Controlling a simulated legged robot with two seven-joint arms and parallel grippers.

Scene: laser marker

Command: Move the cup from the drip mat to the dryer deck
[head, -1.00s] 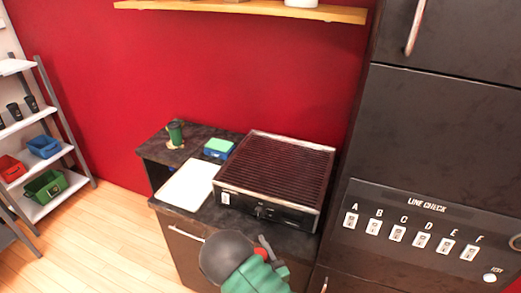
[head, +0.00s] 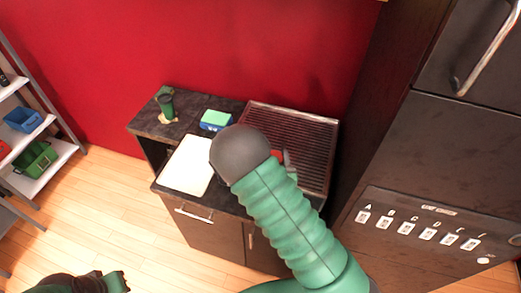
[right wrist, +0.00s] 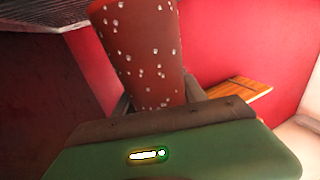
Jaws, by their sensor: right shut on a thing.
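A red cup with white dots (right wrist: 140,55) is between the fingers of my right gripper (right wrist: 150,103) in the right wrist view. In the head view my right gripper (head: 288,160) is mostly hidden behind my own forearm, with a bit of red beside it. It is over the front left part of the ribbed deck (head: 305,125), the likely dryer deck. A bare white mat (head: 182,168), perhaps the drip mat, lies left of it. My left gripper (head: 118,282) shows at the bottom left edge; its jaws are unclear.
A green cup (head: 166,104) stands on a small pale pad at the back left. A blue and green block (head: 215,120) sits between it and the deck. A tall dark cabinet (head: 440,150) stands close on the right. Shelves with bins (head: 35,155) are at left.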

